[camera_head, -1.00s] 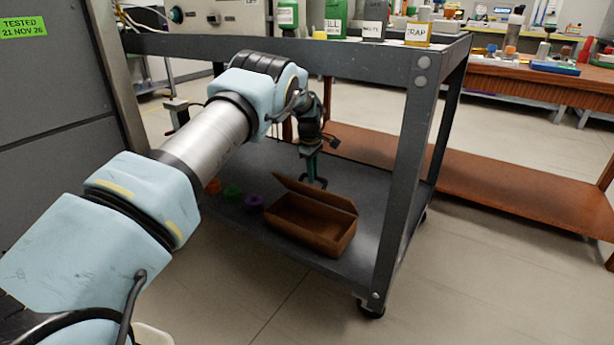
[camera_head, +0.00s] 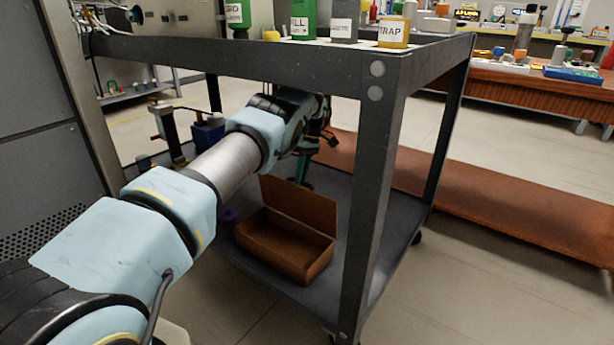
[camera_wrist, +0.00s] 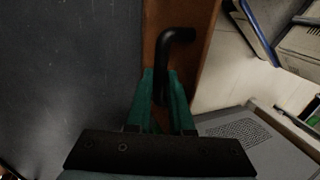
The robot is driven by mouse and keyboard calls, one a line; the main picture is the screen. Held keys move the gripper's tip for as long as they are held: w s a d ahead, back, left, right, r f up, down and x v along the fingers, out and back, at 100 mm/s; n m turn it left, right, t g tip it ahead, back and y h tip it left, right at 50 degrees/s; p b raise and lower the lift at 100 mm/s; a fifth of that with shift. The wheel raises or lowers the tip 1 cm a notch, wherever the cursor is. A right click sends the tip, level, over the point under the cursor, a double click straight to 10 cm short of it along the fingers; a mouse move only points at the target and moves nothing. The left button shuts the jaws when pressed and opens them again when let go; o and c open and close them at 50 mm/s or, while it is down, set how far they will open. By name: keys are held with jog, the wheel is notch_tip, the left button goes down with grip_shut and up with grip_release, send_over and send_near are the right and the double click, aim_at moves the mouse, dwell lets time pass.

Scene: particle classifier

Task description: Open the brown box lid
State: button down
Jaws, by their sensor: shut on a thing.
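The brown box (camera_head: 290,262) stands on the lower shelf of the dark cart. Its lid (camera_head: 305,208) is raised steeply at the back edge, so the box is open on top. My gripper (camera_head: 303,172) is behind the lid, its fingertips partly hidden by it. In the wrist view my gripper (camera_wrist: 163,88) has its green fingers closed on the black handle (camera_wrist: 178,38), which is fixed to the lid's brown outer face (camera_wrist: 200,25).
A cart post (camera_head: 372,200) stands right of the box, and the cart's upper shelf (camera_head: 230,60) is above my arm. Labelled containers, one yellow (camera_head: 394,32), stand on top.

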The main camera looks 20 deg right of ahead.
jog(key=shift+d+f, duration=0.45)
jog(key=c, duration=1.2)
grip_release()
jog(key=o, duration=0.4)
jog(key=shift+w+r, duration=0.15)
jog(key=shift+r, duration=0.05)
jog(key=shift+a, duration=0.1)
